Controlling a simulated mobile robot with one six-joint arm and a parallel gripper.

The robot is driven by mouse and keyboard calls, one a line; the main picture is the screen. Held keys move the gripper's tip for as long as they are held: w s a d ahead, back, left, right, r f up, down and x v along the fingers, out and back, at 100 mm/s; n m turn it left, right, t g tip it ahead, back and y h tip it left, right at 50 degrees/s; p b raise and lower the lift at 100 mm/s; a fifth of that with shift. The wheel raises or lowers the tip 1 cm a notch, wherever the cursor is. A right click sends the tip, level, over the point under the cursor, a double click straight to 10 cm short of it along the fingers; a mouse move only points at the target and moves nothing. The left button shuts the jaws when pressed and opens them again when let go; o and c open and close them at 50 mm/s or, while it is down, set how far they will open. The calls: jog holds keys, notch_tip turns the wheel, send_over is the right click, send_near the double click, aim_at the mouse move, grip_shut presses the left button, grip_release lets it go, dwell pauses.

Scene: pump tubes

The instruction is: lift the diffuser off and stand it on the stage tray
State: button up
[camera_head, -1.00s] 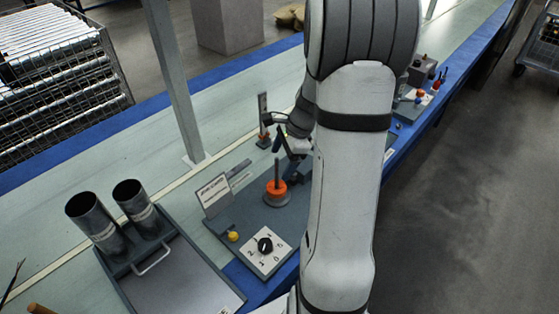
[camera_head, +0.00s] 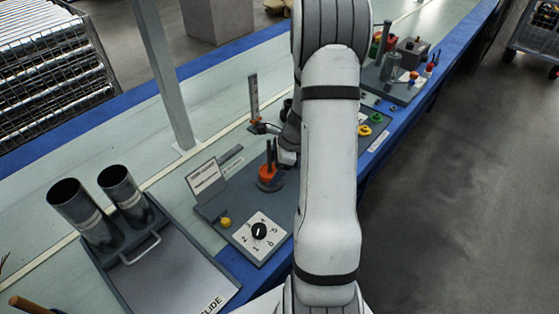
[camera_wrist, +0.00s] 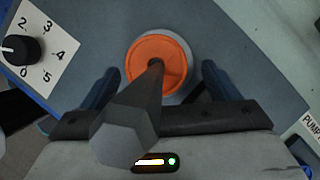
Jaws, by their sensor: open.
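An orange round part (camera_head: 267,184), which I take to be the diffuser, sits on a round grey base on the grey station board (camera_head: 213,211). A dark post rises from it. In the wrist view the orange part (camera_wrist: 160,52) shows between my fingers, and the dark hex-topped post (camera_wrist: 128,130) rises toward the camera. My gripper (camera_wrist: 158,76) is open, one finger on each side, with visible gaps to the orange part. In the head view my gripper (camera_head: 287,156) is beside the post, partly hidden by my arm. I cannot tell for sure which tray is the stage tray.
A grey tray (camera_head: 180,284) at lower left has bare floor, a handle and two metal tubes (camera_head: 97,206) at its back. A numbered dial (camera_head: 259,232), a yellow knob (camera_head: 225,222) and a sign (camera_head: 205,180) stand near the orange part. An upright gauge (camera_head: 254,99) stands behind.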

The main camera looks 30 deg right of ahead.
aim_at(274, 169)
jog(key=shift+c, duration=0.4)
jog(key=c, duration=1.2)
jog(key=shift+c, duration=0.2)
jog(key=shift+r+p, duration=0.7)
notch_tip(274, 169, up, 17)
jog(key=p, duration=1.4)
jog(key=shift+f, duration=0.2)
dwell(1.3)
